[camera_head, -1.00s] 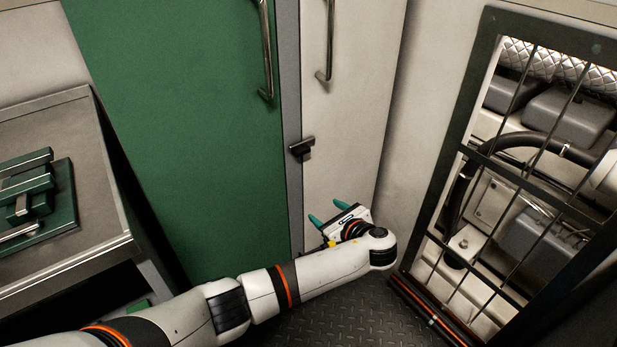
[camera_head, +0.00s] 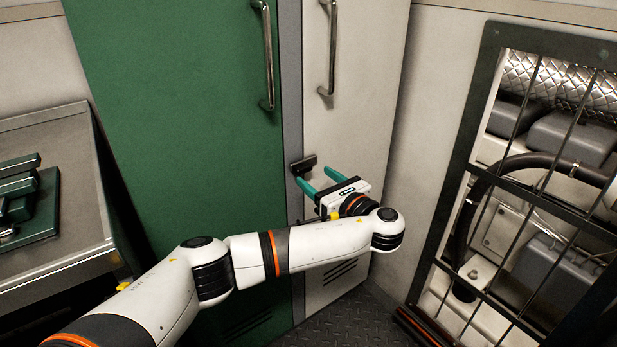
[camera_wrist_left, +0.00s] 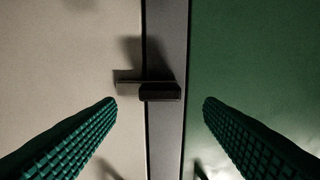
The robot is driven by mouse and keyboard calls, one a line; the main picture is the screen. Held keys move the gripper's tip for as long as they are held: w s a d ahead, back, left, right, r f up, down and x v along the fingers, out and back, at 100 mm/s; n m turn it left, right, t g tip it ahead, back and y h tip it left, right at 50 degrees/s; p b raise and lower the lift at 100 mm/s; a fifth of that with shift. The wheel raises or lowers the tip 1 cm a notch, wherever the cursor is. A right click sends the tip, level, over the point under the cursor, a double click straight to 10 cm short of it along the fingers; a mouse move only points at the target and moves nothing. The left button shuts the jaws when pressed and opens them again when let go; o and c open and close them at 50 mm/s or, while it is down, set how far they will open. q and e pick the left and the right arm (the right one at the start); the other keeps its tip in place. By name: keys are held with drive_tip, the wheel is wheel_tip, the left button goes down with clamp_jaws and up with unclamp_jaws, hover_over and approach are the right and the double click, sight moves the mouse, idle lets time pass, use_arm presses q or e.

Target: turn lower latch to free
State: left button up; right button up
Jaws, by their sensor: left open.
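The lower latch (camera_head: 304,163) is a small dark block with a short bar, mounted on the grey strip between the green door (camera_head: 180,120) and the pale door (camera_head: 350,130). My left gripper (camera_head: 318,179) is open just below and in front of the latch in the head view. In the left wrist view the latch (camera_wrist_left: 160,91) shows ahead, with its bar lying level toward the pale door. It lies between the two green ridged fingers (camera_wrist_left: 158,105), apart from both. My right gripper is not in view.
Two upright metal handles (camera_head: 268,55) are above the latch, one on each door. A barred frame (camera_head: 480,130) with machinery behind stands at the right. A metal bench (camera_head: 75,235) with green and grey parts is at the left.

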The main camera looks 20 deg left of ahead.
sight(305, 169)
use_arm(q)
drive_tip(key=shift+x, duration=2.15)
drive_tip(key=shift+c, duration=0.3)
drive_tip(key=c, duration=0.9)
